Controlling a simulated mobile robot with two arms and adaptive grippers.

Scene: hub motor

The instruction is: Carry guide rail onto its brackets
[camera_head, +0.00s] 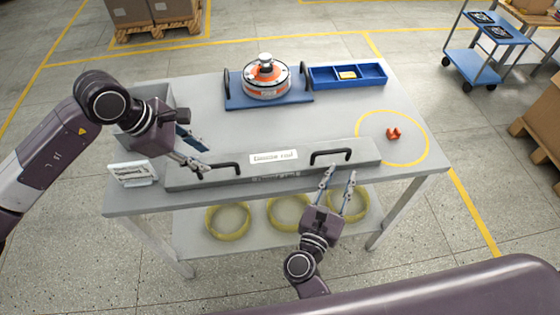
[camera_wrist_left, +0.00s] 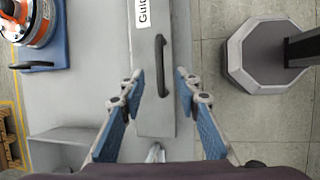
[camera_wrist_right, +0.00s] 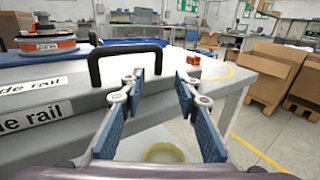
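The guide rail (camera_head: 222,173) is a long grey bar with a white label and two black handles, lying along the table's near side. In the left wrist view, its left handle (camera_wrist_left: 162,65) stands between and just ahead of my left gripper's fingertips (camera_wrist_left: 158,82). My left gripper (camera_head: 206,160) is open and empty. My right gripper (camera_head: 341,172) is open and empty at the rail's near side by the right handle (camera_head: 330,153). In the right wrist view, that handle (camera_wrist_right: 93,66) is left of the open fingers (camera_wrist_right: 160,78). I cannot clearly identify the brackets.
An orange and white hub motor (camera_head: 266,80) sits on a blue plate between two black uprights. A blue tray (camera_head: 375,74) with a yellow piece is beside it. A small orange part (camera_head: 393,133) lies in a yellow circle. A sign (camera_head: 132,174) stands left; yellow rings (camera_head: 228,219) lie on the lower shelf.

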